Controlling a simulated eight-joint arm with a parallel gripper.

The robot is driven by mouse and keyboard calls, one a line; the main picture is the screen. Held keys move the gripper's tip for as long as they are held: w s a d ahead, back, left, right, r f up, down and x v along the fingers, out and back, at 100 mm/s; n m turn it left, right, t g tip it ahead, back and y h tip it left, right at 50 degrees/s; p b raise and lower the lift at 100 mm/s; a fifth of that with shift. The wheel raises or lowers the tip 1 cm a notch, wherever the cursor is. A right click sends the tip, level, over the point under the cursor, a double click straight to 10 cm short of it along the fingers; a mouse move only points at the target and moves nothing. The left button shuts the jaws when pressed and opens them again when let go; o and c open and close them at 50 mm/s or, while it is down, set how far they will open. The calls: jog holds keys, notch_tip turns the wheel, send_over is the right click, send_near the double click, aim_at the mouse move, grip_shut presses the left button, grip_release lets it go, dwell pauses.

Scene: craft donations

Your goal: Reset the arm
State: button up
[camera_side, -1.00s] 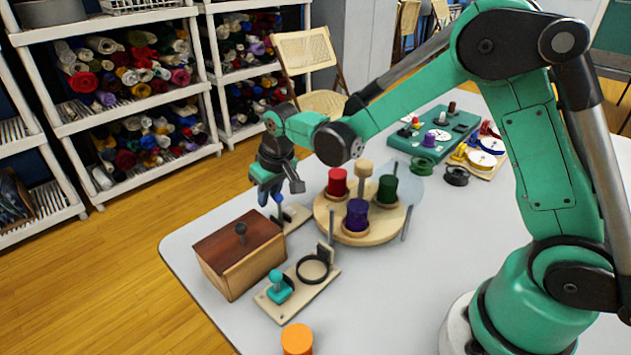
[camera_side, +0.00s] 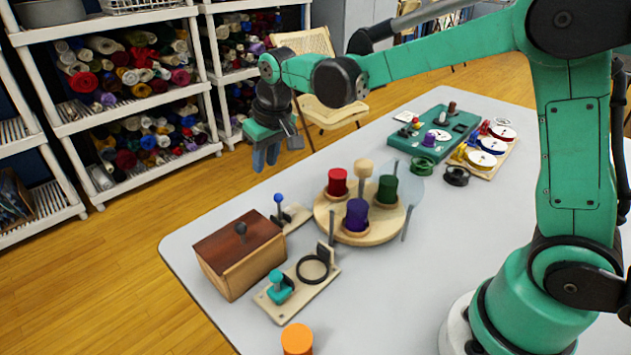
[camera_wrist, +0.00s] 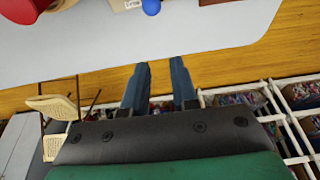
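My gripper (camera_side: 265,160) hangs in the air beyond the table's far left edge, above and behind the blue-knobbed lever. In the wrist view my gripper (camera_wrist: 160,65) shows two blue fingers apart with nothing between them, so it is open and empty. The blue-knobbed lever (camera_side: 279,203) stands upright on a small wooden base on the table (camera_side: 450,240). Its blue ball (camera_wrist: 151,6) also shows at the top of the wrist view.
A wooden box (camera_side: 240,263) and a teal-handled fixture with a black ring (camera_side: 313,268) stand near the left edge. A round wooden stand (camera_side: 367,238) holds red, purple and green spools. An orange cylinder (camera_side: 297,340) is in front. Shelves (camera_side: 135,118) and a chair (camera_side: 325,115) stand behind.

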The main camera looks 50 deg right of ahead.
jog(key=s+r+t, duration=0.1)
jog(key=s, duration=0.3)
jog(key=s+d+r+t, duration=0.1)
jog(key=s, duration=0.4)
jog(key=s+d+r+t, duration=0.1)
jog(key=s, duration=0.4)
jog(key=shift+s+d, duration=0.2)
jog(key=shift+s, duration=0.05)
jog(key=shift+s+f+t, duration=0.3)
jog(key=shift+s+t, duration=0.1)
jog(key=shift+c, duration=0.2)
grip_shut()
jog(key=w+a+r+n+g, duration=0.1)
jog(key=w+a+r, duration=0.1)
jog(key=w, duration=0.4)
jog(key=w+a+r+n+g, duration=0.1)
jog(key=w+a+r, duration=0.1)
jog(key=w, duration=0.5)
jog(key=shift+r+g+h, duration=0.3)
jog(key=shift+r, duration=0.3)
